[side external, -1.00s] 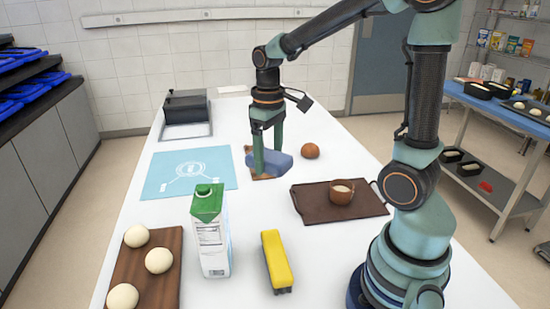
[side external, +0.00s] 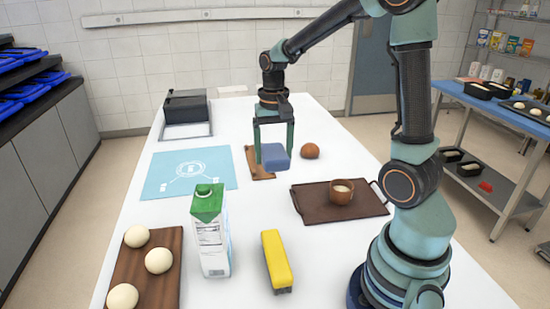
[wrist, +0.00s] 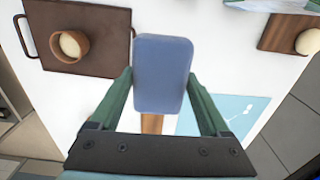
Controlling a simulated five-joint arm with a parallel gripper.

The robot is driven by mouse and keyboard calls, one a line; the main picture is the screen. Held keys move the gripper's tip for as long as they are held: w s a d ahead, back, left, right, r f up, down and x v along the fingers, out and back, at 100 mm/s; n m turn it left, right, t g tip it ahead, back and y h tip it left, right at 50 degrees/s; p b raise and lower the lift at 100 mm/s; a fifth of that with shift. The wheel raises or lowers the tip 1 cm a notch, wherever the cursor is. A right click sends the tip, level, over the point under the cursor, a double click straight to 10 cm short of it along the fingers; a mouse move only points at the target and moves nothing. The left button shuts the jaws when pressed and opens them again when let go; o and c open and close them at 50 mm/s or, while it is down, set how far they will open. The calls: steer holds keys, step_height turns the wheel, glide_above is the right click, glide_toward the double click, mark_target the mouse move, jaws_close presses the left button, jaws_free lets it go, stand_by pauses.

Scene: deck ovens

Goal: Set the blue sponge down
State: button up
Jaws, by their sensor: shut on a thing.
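The blue sponge (side external: 277,158) is held between the two fingers of my gripper (side external: 274,150), above the white table. In the wrist view the sponge (wrist: 162,75) lies lengthwise between my gripper's fingertips (wrist: 160,76), which press on its sides. A narrow brown wooden board (side external: 263,173) lies on the table just below and behind the sponge. It also shows in the wrist view (wrist: 152,124), partly hidden by the sponge and gripper. The gap between sponge and table is hard to judge.
A brown tray (side external: 312,207) with a cup (side external: 341,191) stands to the right. A round bun (side external: 310,151) is close by. A blue mat (side external: 160,178) lies left. A carton (side external: 211,235), a yellow block (side external: 277,262) and a dough board (side external: 165,290) stand nearer the camera.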

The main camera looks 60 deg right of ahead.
mark_target(274, 213)
step_height(274, 213, down, 16)
stand_by(0.5)
steer(key=shift+f, duration=0.2)
steer(key=o, duration=1.2)
steer(key=shift+r, duration=0.1)
